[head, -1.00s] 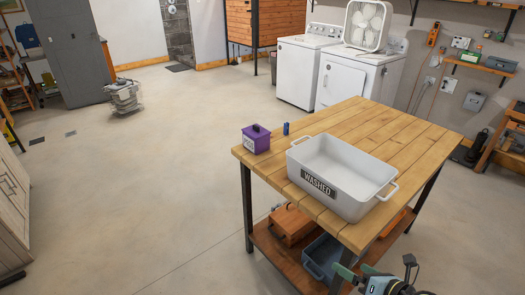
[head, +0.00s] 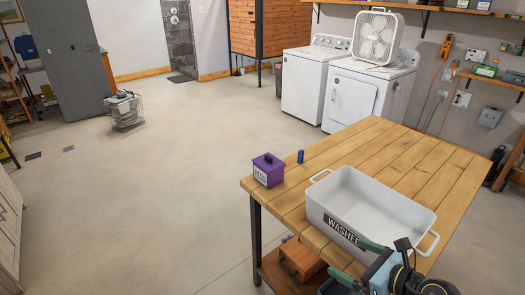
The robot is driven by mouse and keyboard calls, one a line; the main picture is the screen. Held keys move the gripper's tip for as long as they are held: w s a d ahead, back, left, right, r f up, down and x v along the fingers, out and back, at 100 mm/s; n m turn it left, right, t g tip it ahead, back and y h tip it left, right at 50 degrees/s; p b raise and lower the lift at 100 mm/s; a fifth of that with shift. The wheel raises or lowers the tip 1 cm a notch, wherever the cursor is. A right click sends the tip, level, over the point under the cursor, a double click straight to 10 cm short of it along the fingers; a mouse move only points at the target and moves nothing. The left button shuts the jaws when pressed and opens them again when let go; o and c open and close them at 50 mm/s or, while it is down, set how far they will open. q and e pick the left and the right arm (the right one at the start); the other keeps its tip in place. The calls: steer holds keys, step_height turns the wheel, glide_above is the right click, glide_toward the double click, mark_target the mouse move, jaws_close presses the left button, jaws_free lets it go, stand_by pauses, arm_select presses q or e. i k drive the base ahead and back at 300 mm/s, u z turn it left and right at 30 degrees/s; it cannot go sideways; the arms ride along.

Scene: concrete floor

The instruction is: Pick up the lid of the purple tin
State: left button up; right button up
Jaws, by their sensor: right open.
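The purple tin (head: 267,176) stands upright at the table's far left corner, with a white label on its front. Its purple lid (head: 262,162) is on top and has a dark handle. My right gripper (head: 353,263) is at the bottom, in front of the white tub's near side. It is open, with green fingers pointing left, and nothing shows between them. It is well apart from the tin, lower and to the right in the picture. My left gripper is not in view.
A small blue object (head: 300,157) stands just right of the tin. An orange-brown box (head: 300,258) sits on the lower shelf.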

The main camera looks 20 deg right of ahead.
mark_target(267, 162)
steer(key=i, duration=1.4)
